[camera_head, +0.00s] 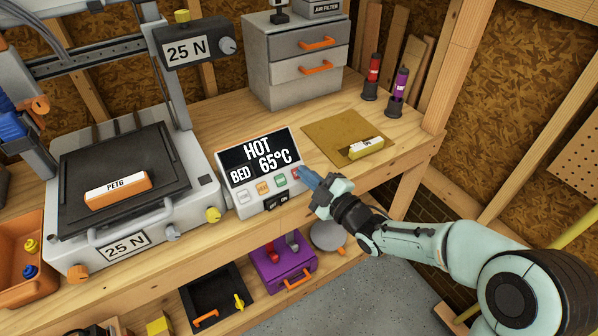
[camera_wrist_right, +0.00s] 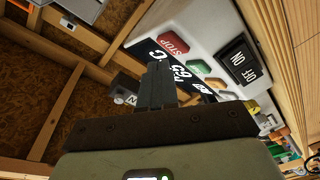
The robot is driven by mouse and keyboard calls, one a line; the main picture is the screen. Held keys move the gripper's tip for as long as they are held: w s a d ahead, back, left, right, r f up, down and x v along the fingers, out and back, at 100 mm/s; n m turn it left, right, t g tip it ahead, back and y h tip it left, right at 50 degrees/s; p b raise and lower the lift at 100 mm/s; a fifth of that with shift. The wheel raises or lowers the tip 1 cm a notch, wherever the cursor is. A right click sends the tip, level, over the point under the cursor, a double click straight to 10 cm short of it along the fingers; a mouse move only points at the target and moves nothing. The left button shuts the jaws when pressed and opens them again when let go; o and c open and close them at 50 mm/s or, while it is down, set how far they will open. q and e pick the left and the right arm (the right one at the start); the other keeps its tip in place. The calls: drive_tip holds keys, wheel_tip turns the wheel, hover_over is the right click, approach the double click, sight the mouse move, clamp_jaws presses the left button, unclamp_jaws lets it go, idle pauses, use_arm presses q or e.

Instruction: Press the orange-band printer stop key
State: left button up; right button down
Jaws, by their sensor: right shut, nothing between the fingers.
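The printer (camera_head: 190,165) on the bench carries an orange block (camera_head: 118,190) marked PETG on its dark bed. Beside it stands a tilted control panel (camera_head: 283,203) whose screen (camera_head: 258,158) reads HOT, BED 65°C. Its keys run white, orange, green and red. The red key reads STOP (camera_wrist_right: 173,44) in the right wrist view. In the head view the tips of my right gripper (camera_head: 305,176) are at the panel's right edge, by the red key and partly covering it. The right gripper (camera_wrist_right: 157,75) is shut and empty. I cannot tell whether it touches the key. My left gripper is not in view.
An ON/OFF switch (camera_wrist_right: 238,65) sits on the panel close to the keys. A tan mat (camera_head: 328,130) with a small labelled block (camera_head: 366,148) lies right of the panel. A grey drawer cabinet (camera_head: 292,92) stands behind. A purple box (camera_head: 268,270) is on the shelf below.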

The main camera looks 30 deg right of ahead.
drive_tip(key=shift+w+f+b, duration=0.3)
drive_tip(key=shift+f+b, duration=0.05)
drive_tip(key=shift+b, duration=0.25)
drive_tip(key=shift+w+f+b, duration=0.3)
drive_tip(key=shift+f+b, duration=0.1)
drive_tip(key=shift+b, duration=0.15)
idle(0.5)
idle(0.4)
drive_tip(key=shift+s+r+p, duration=0.3)
drive_tip(key=shift+s+r, duration=0.25)
drive_tip(key=shift+s, duration=0.05)
drive_tip(key=s+r+p, duration=0.1)
drive_tip(key=r, duration=0.1)
drive_tip(key=s+r+p, duration=0.1)
drive_tip(key=s, duration=0.1)
drive_tip(key=shift+s+d+r, duration=0.15)
drive_tip(key=shift+s+r, duration=0.1)
drive_tip(key=shift+r, duration=0.15)
